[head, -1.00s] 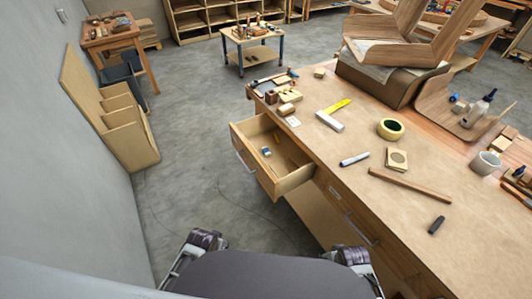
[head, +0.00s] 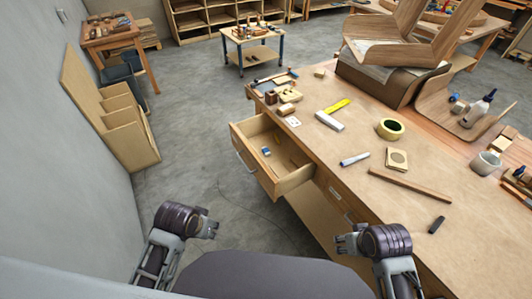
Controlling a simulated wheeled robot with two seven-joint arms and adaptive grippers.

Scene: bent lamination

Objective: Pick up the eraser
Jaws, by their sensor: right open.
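A small blue and white block (head: 266,151), which looks like the eraser, lies inside the open drawer (head: 292,181) of the workbench. My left gripper (head: 212,228) is over the floor in front of the drawer, below and left of it in the head view, apart from everything. Its finger gap is too small to judge. My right gripper (head: 341,243) is beside the front of the workbench, below and right of the drawer, and is open with nothing seen in it.
The workbench (head: 330,152) holds a marker (head: 355,159), a tape roll (head: 390,129), a square (head: 330,121), a wooden stick (head: 410,186) and a dark pen-like item (head: 436,225). A tall wooden rack (head: 135,140) leans by the left wall. The floor (head: 190,130) between is clear.

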